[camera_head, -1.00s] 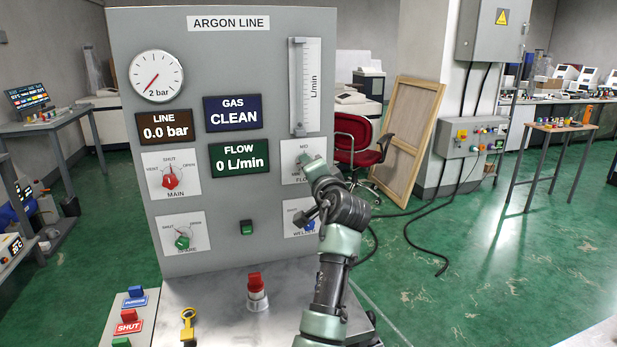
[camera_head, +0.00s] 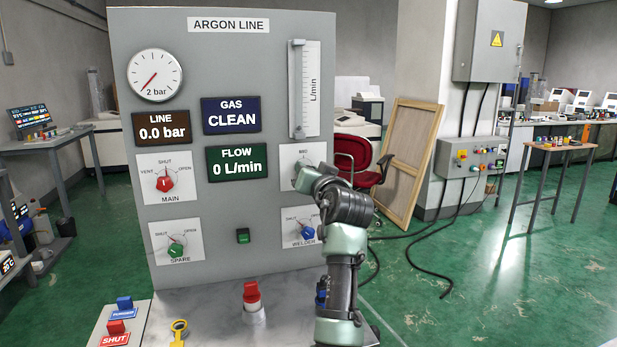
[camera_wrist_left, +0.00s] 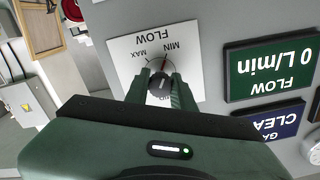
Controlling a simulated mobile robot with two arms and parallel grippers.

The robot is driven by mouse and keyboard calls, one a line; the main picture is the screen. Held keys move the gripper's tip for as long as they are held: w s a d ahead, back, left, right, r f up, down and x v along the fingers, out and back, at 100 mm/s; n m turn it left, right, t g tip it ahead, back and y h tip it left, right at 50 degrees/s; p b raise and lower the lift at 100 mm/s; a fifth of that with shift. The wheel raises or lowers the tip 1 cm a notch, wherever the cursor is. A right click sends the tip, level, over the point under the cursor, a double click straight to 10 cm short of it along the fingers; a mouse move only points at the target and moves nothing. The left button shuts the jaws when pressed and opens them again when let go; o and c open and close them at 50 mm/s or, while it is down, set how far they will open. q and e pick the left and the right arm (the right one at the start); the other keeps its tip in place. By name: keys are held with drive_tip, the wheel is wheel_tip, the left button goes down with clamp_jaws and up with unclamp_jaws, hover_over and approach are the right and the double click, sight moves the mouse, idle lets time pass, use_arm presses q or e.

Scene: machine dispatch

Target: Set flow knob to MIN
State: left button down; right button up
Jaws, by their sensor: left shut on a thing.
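The flow knob (camera_wrist_left: 160,84) is a small dark round knob on a white FLOW plate (camera_wrist_left: 125,50), which looks upside down in the left wrist view. My left gripper (camera_wrist_left: 160,90) is shut on the knob, one finger on each side. A thin red mark above the knob points up and slightly right, towards the MIN label; its exact alignment is hard to tell. In the head view, my left gripper (camera_head: 306,178) hides most of the FLOW plate (camera_head: 303,153). The green FLOW display (camera_head: 237,163) reads 0 L/min. My right gripper is not in view.
A red-topped knob (camera_head: 251,293) stands on the ledge in front.

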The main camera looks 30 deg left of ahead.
use_arm(q)
drive_tip(key=shift+r+n, duration=0.3)
drive_tip(key=shift+r, duration=0.1)
drive_tip(key=c, duration=1.5)
unclamp_jaws()
drive_tip(key=shift+c, duration=0.2)
drive_tip(key=o, duration=0.4)
drive_tip(key=shift+f, duration=0.1)
drive_tip(key=shift+c, duration=0.2)
drive_tip(key=shift+w+a+f, duration=0.1)
drive_tip(key=shift+f, duration=0.1)
drive_tip(key=b+v, duration=0.1)
drive_tip(key=v, duration=0.7)
drive_tip(key=shift+b, duration=0.4)
